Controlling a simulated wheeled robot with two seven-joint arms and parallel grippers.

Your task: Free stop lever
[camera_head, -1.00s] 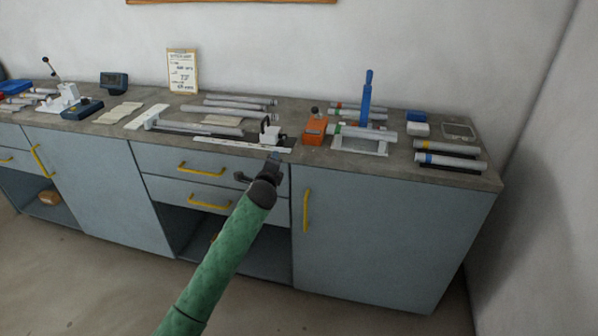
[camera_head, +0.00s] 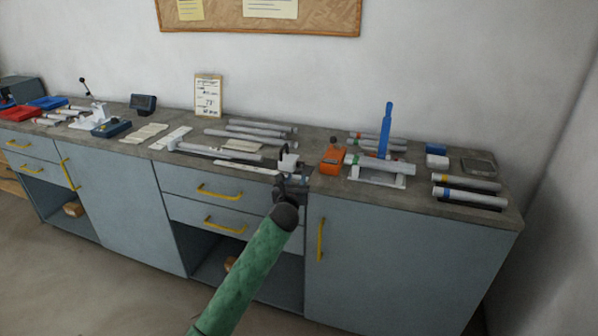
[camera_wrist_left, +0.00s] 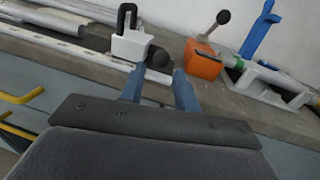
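The white stop block (camera_head: 288,164) sits at the right end of the rail on the worktop. In the left wrist view the stop block (camera_wrist_left: 129,46) carries a black loop-shaped part on top. A dark ball knob (camera_wrist_left: 158,58), seemingly the stop lever's end, shows at its near right side. My left gripper (camera_head: 291,180) is at the counter's front edge, just in front of the block. Its two blue fingers (camera_wrist_left: 158,80) are apart, with the knob showing between their tips; I cannot tell whether they touch it. My right gripper is out of view.
An orange block with a dark-knobbed lever (camera_head: 333,158) stands right of the stop. A white cradle (camera_head: 380,176) with a tube and a blue upright handle (camera_head: 386,130) is farther right. Grey tubes (camera_head: 250,130) lie behind the rail. A yellow drawer handle (camera_head: 219,192) is below.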

